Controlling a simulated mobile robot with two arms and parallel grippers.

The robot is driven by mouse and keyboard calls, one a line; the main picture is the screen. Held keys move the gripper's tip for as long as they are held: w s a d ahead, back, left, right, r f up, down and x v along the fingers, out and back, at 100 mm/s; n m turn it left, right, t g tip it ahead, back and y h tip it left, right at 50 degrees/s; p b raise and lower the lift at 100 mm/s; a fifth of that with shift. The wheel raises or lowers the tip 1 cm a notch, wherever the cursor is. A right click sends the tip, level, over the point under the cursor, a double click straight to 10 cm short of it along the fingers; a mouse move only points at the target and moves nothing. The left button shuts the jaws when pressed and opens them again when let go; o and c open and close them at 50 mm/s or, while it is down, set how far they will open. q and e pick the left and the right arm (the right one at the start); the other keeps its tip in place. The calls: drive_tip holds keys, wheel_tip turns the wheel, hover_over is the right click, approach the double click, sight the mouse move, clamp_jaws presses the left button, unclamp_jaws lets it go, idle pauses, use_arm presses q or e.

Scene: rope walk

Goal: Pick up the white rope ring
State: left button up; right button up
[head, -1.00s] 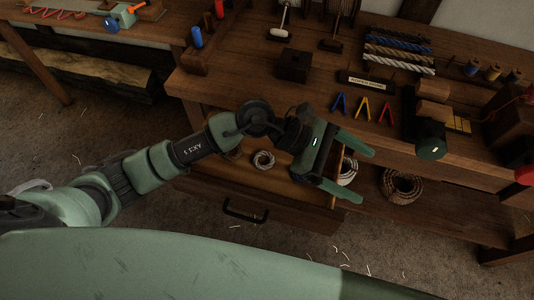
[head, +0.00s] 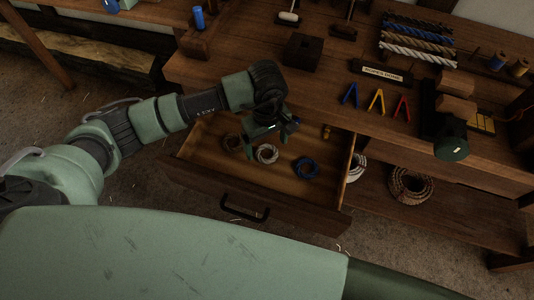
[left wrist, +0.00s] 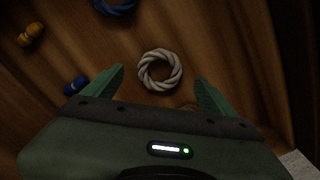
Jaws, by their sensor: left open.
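The white rope ring (head: 266,154) lies flat in the open wooden drawer (head: 205,174), between a tan ring (head: 233,142) and a blue ring (head: 306,168). My left gripper (head: 268,143) points down into the drawer, just above the white ring. In the left wrist view the white ring (left wrist: 160,70) sits between the two green fingertips of the open gripper (left wrist: 160,75), with a gap on each side. The ring is not held. How far the fingers are above it is hard to tell. My right gripper does not show.
The drawer's walls surround the rings. A small yellow piece (left wrist: 31,34) and a small blue piece (left wrist: 75,85) lie near them. The bench top (head: 240,68) overhangs behind, with tools and rope samples. A coiled rope (head: 410,186) lies on the lower shelf at the right.

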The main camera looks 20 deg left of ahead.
use_arm(q)
wheel_tip(320, 180, down, 3)
drive_tip(key=shift+r+b, duration=0.2)
drive_tip(key=shift+b, duration=0.3)
drive_tip(key=shift+c, duration=0.9)
drive_tip(key=c, duration=1.2)
drive_tip(key=shift+c, duration=0.2)
drive_tip(key=shift+r, duration=0.15)
wheel_tip(320, 180, up, 20)
drive_tip(key=b, duration=0.1)
drive_tip(key=shift+a+b, duration=0.15)
drive_tip(key=shift+b, duration=0.15)
